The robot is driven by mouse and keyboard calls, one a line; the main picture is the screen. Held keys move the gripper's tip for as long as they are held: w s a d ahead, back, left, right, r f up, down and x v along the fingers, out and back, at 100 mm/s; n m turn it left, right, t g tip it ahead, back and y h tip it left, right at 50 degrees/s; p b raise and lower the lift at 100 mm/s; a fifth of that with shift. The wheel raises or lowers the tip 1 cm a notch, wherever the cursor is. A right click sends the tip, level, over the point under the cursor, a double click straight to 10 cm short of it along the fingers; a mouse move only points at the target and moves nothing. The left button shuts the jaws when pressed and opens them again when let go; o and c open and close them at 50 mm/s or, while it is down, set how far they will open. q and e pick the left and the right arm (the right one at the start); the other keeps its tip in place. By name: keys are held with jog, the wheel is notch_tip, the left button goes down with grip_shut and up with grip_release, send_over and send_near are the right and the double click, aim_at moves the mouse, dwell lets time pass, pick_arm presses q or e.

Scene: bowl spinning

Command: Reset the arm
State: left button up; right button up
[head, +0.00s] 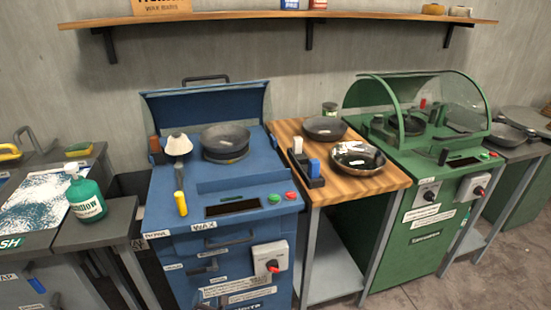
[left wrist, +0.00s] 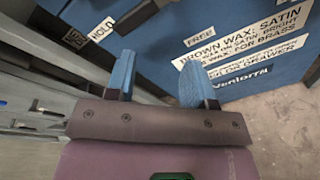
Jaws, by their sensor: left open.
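My left gripper (left wrist: 158,82) shows in the left wrist view. Its two blue fingers stand apart with nothing between them. They point toward the front of the blue machine (left wrist: 240,75), near its white labels. In the head view I cannot clearly make out the left gripper. My right gripper is in neither view. The blue machine also shows in the head view (head: 245,192), with a dark bowl (head: 225,137) on its round seat.
The wooden-topped table (head: 375,183) holds a pan (head: 325,128), a shiny bowl (head: 357,157) and a small caddy (head: 306,168). The green machine (head: 420,225) stands right. A green bottle (head: 87,197) stands left. Concrete floor (left wrist: 285,125) is clear in the wrist view.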

pick_arm(q)
jog(key=s+d+r+n+g+h, duration=0.2)
jog(key=s+d+r+n+h, duration=0.15)
jog(key=n, duration=1.15)
jog(key=s+d+r+n+g+h, duration=0.25)
jog(key=r+n, duration=0.25)
jog(key=n, duration=1)
jog(key=s+a+r+n+t, duration=0.2)
jog(key=s+a+r+n, duration=0.3)
jog(key=s+a+n, duration=0.3)
jog(key=s+a+f+n+g, duration=0.1)
jog(key=s+a, duration=0.1)
jog(key=s, duration=0.4)
jog(key=s+a+f+n+g+y, duration=0.1)
jog(key=s+a+f, duration=0.1)
jog(key=s, duration=0.5)
jog(key=shift+a+f+y, duration=0.25)
jog(key=shift+a+y, duration=0.05)
jog(key=shift+c, duration=0.2)
